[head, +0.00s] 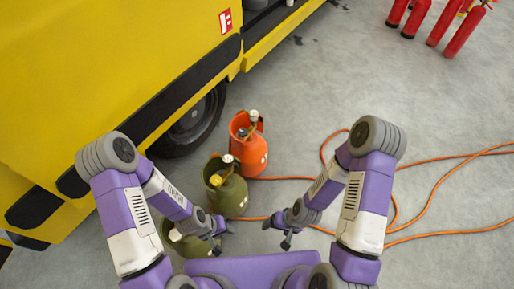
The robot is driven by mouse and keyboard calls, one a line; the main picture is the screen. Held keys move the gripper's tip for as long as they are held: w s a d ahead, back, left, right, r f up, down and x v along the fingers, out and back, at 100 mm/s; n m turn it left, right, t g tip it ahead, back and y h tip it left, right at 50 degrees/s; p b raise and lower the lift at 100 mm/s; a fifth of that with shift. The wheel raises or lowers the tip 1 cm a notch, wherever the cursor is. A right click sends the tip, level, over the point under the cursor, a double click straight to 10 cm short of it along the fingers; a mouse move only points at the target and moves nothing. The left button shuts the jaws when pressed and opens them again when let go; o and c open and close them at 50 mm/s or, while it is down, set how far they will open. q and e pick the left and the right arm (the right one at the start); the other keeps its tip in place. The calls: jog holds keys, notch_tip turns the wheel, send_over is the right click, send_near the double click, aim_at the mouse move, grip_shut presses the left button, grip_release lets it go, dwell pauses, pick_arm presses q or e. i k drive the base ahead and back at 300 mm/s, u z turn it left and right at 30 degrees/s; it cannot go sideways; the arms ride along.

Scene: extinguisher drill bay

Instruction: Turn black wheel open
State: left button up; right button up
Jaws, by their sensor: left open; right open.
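I cannot make out a black valve wheel for certain. An orange gas cylinder (250,153) stands upright on the floor, with a white knob and a small dark part at its top. An olive cylinder (232,198) with a yellow part and a white knob stands in front of it. A second olive cylinder (190,246) is partly hidden behind my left arm. My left gripper (221,238) is open beside this nearer cylinder; I cannot tell whether they touch. My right gripper (276,233) is open and empty over the floor, right of the cylinders.
A yellow truck (120,60) with a black tyre (196,122) fills the left side. An orange hose (425,205) snakes across the floor on the right. Several red extinguishers (463,32) stand at the top right.

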aim_at(243, 133)
jog(key=z, duration=1.2)
jog(key=i, duration=2.1)
jog(key=u, duration=3.95)
